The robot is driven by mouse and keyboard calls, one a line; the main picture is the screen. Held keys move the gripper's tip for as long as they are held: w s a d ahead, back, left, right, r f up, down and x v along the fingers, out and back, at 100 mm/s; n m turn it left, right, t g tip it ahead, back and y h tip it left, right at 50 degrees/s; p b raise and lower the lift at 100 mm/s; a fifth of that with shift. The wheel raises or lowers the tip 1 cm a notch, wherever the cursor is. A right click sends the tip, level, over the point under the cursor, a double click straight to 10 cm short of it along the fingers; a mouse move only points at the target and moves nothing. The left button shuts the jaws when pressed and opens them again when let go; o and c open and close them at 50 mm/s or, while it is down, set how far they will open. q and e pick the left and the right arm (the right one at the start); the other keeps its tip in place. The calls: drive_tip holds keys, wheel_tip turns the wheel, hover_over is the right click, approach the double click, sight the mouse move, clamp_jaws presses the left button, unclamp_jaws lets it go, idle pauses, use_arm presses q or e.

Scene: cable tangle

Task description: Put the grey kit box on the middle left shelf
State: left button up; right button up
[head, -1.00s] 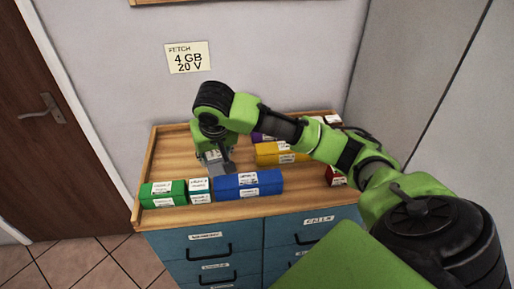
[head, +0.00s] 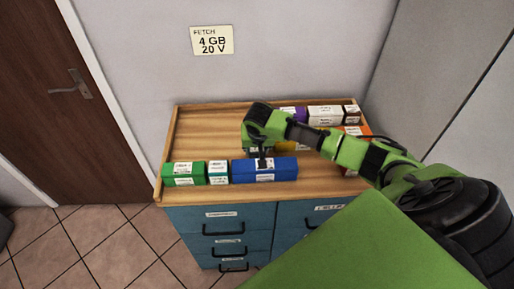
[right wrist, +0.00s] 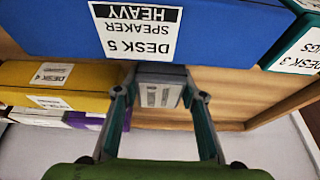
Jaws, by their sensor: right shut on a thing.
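A small grey box with a white label, seemingly the grey kit box (right wrist: 158,92), sits between the fingers of my right gripper (right wrist: 160,110) in the right wrist view. The gripper is shut on it. In the head view my right gripper (head: 260,159) points down over the cabinet top, just behind the blue box (head: 265,176). The arm mostly hides the grey box there. The middle left shelf is not in view. My left gripper is not in view.
The wooden cabinet top (head: 205,120) has a raised rim. Green (head: 183,181) and teal (head: 218,181) boxes stand left of the blue one. A yellow box (right wrist: 62,83), purple box (head: 293,113) and white box (head: 325,116) lie farther back. The back left is bare.

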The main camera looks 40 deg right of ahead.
drive_tip(key=shift+f, duration=0.25)
drive_tip(key=o, duration=0.8)
drive_tip(key=shift+f, duration=0.1)
drive_tip(key=shift+c, duration=0.2)
drive_tip(key=o, duration=0.4)
